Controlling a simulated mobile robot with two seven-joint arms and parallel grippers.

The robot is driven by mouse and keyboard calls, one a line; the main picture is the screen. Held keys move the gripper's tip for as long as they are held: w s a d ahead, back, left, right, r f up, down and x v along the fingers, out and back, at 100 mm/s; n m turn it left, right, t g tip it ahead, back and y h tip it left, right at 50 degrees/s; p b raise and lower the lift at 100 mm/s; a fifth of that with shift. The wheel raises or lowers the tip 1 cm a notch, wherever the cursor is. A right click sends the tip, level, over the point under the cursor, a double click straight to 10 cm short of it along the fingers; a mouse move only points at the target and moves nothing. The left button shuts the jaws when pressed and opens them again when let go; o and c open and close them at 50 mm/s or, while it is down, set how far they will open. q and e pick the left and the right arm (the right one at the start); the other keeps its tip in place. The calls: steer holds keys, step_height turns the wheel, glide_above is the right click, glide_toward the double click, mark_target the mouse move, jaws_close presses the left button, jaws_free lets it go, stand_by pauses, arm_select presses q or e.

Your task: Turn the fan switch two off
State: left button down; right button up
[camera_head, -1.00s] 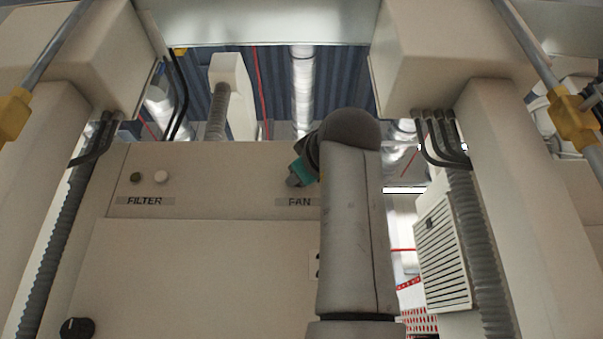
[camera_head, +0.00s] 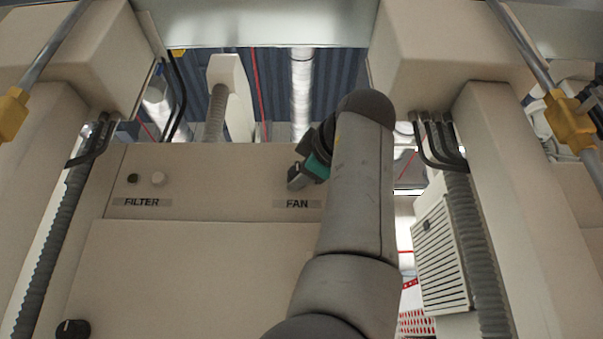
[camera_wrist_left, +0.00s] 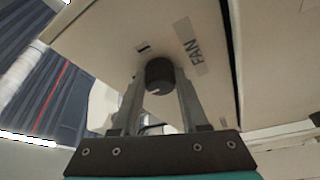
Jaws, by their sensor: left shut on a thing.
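The fan switch is a dark round knob (camera_wrist_left: 159,74) with a small light mark, on the beige panel beside the FAN label (camera_wrist_left: 191,47) in the left wrist view. My left gripper (camera_head: 298,176) is at the panel just above the FAN label (camera_head: 297,204) in the head view, and hides the knob there. In the left wrist view its two fingers stand on either side of the knob, shut on it. My right gripper is not in view.
A dark button and a pale knob (camera_head: 158,179) sit above the FILTER label (camera_head: 141,202). Another black knob (camera_head: 72,329) is at the lower left. Beige housings with ribbed hoses (camera_head: 470,240) flank the panel.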

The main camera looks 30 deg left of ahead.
arm_select(q)
steer(key=shift+c, duration=2.1)
jaws_free()
steer(key=b+v, duration=0.3)
steer(key=v, duration=1.2)
steer(key=shift+s+d, duration=0.1)
